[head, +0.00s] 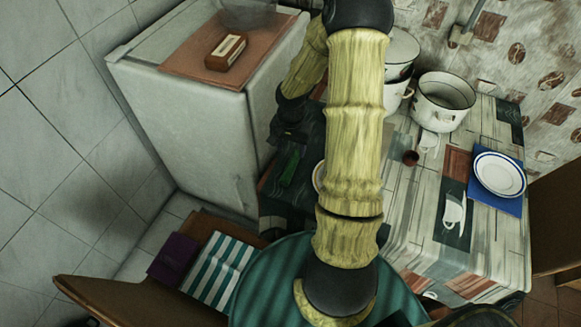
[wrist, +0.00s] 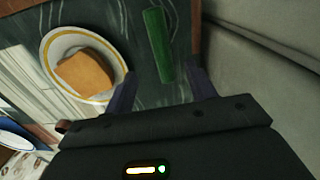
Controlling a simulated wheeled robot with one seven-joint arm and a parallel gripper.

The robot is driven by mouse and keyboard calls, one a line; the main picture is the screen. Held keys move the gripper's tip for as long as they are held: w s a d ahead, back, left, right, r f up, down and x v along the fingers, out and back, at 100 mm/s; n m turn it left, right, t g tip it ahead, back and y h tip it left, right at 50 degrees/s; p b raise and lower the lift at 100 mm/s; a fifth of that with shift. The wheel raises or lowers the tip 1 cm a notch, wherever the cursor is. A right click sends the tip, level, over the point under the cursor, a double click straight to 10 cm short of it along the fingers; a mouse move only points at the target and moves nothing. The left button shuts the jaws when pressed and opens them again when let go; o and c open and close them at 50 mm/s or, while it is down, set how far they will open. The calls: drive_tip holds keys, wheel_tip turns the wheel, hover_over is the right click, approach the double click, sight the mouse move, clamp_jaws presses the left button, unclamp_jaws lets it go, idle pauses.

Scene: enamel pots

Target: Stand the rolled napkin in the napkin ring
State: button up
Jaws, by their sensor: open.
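The rolled napkin is a green cylinder (wrist: 158,45) lying on the dark patterned tablecloth. It also shows in the head view (head: 289,168), just below my gripper (head: 287,137). In the wrist view my gripper (wrist: 163,82) is open and empty. The napkin's near end lies roughly in line with the gap between its fingers; I cannot tell the height between them. A small reddish-brown round piece (head: 411,158), which looks like the napkin ring, stands on the table to the right of my arm. A brown bit at my gripper's left edge in the wrist view may be the same piece.
A gold-rimmed plate with bread (wrist: 80,45) lies left of the napkin. The white fridge (head: 195,115) stands close on the napkin's other side. Enamel pots (head: 443,103), a small white cup (head: 428,141) and a blue-rimmed plate (head: 498,174) stand on the right.

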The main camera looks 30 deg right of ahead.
hover_over(289, 167)
drive_tip(key=f, duration=0.4)
drive_tip(key=shift+d+f, duration=0.35)
drive_tip(key=f, duration=0.5)
drive_tip(key=shift+a+f, duration=0.1)
drive_tip(key=shift+a, duration=0.2)
drive_tip(key=shift+c, duration=0.3)
drive_tip(key=c, duration=1)
